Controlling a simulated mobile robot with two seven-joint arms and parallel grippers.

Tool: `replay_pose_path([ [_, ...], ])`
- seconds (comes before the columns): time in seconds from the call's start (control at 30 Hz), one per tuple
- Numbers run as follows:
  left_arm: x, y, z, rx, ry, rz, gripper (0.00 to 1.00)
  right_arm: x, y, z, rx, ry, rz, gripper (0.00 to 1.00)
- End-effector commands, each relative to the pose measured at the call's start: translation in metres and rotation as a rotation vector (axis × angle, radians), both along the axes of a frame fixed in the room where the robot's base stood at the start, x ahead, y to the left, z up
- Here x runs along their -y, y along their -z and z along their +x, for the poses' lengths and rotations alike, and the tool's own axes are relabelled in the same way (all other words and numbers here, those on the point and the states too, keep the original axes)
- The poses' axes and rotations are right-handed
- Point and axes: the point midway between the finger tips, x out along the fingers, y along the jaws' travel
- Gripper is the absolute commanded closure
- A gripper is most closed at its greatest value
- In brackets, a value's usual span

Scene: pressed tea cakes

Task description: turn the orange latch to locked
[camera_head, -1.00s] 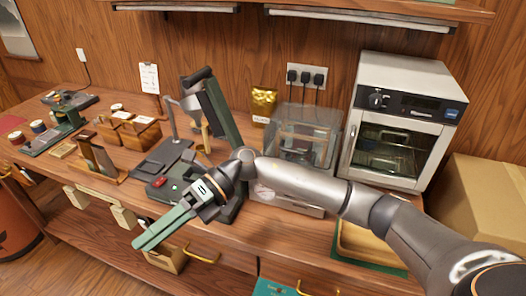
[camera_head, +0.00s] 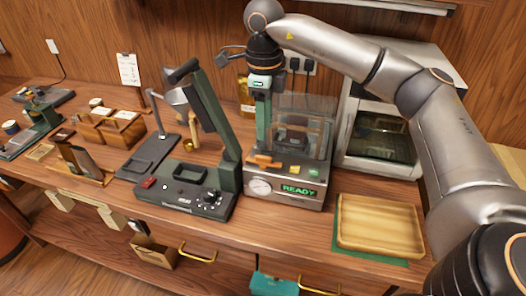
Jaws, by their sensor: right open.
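The orange latch (camera_head: 265,162) sits on the front top of a grey machine (camera_head: 258,198) with a clear chamber. Its exact turned position is hard to tell. My right gripper (camera_head: 264,148) points down just above and behind the latch, its green fingers upright in front of the clear chamber. It is open, but the fingers overlap in this view, and I cannot tell whether they touch the latch. The machine's front has a round gauge (camera_head: 260,187) and a green display (camera_head: 298,190) reading READY. My left gripper is out of view.
A dark green press (camera_head: 185,203) with a raised arm stands close on the left. A wooden tray (camera_head: 378,226) on a green mat lies to the right. A white oven (camera_head: 375,150) stands behind my right arm. Wooden boxes (camera_head: 120,128) stand farther left.

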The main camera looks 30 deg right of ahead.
Motion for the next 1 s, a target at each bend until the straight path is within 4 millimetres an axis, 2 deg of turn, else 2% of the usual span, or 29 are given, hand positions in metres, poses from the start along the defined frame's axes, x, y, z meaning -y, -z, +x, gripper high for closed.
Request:
replay_pose_path([
  [0.2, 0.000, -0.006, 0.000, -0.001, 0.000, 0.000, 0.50, 0.000, 0.046, -0.001, -0.005, 0.000, 0.001, 0.55],
  [0.43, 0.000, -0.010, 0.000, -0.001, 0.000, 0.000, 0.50, -0.001, 0.080, 0.000, -0.002, -0.001, 0.002, 0.55],
  [0.6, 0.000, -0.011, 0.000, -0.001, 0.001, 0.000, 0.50, -0.001, 0.090, 0.000, -0.001, -0.001, 0.003, 0.55],
  [0.87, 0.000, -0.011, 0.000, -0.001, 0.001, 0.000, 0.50, -0.001, 0.092, 0.000, 0.000, -0.001, 0.004, 0.55],
  [1.0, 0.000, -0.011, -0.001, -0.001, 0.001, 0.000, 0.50, -0.001, 0.092, 0.000, 0.000, -0.001, 0.004, 0.70],
])
